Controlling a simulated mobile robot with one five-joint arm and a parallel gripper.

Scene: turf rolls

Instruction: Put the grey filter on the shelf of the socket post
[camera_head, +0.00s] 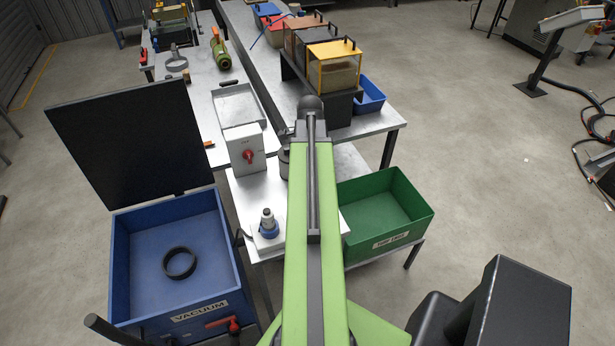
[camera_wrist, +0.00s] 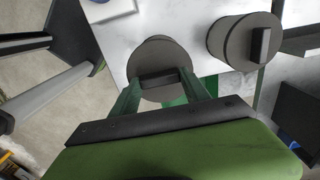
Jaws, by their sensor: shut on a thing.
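In the wrist view, my gripper (camera_wrist: 159,82) has its two green fingers closed on the dark bar handle of a round grey filter (camera_wrist: 156,52). I see the filter from above over a pale surface; whether it touches that surface I cannot tell. A second grey cylinder (camera_wrist: 231,45) with a dark bar handle stands to its right, apart from it. In the head view, my arm hides the gripper and the held filter. A dark grey round piece (camera_head: 284,162) shows partly at the arm's left edge. I cannot make out the socket post or its shelf for certain.
A blue vacuum box (camera_head: 136,254) with a raised black lid and a black ring inside stands left. A white box with a red knob (camera_head: 243,142) and a blue-ringed fitting (camera_head: 268,222) are on the bench. A green bin (camera_head: 384,211) is right of my arm.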

